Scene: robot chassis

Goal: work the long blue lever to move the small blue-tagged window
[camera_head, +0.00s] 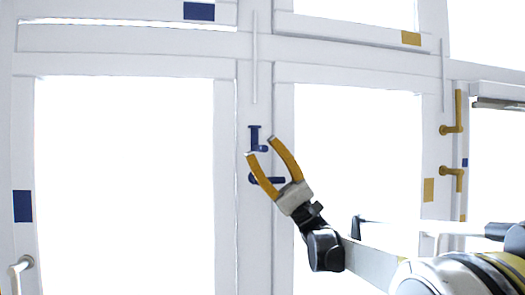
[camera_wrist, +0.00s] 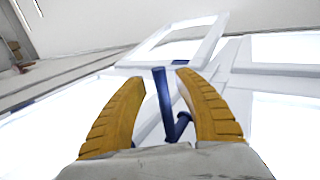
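The upper blue lever (camera_head: 254,133) stands upright; the lower blue lever (camera_head: 272,180) lies roughly level and is partly behind a finger. My gripper (camera_head: 261,148) is open, its yellow fingers pointing up and left at the upper lever. In the wrist view, a long blue bar (camera_wrist: 162,95) runs between the spread fingers of my gripper (camera_wrist: 158,78), with a shorter blue piece (camera_wrist: 181,122) beside the right finger. I cannot tell whether a finger touches it. The small window's blue tag (camera_head: 199,11) shows at the top left.
A large window with a blue tag (camera_head: 22,206) is at left, with a white handle (camera_head: 20,266) below. Yellow levers (camera_head: 453,128) and yellow tags (camera_head: 411,38) are at right. A white vertical rod (camera_head: 254,60) runs above the upper blue lever.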

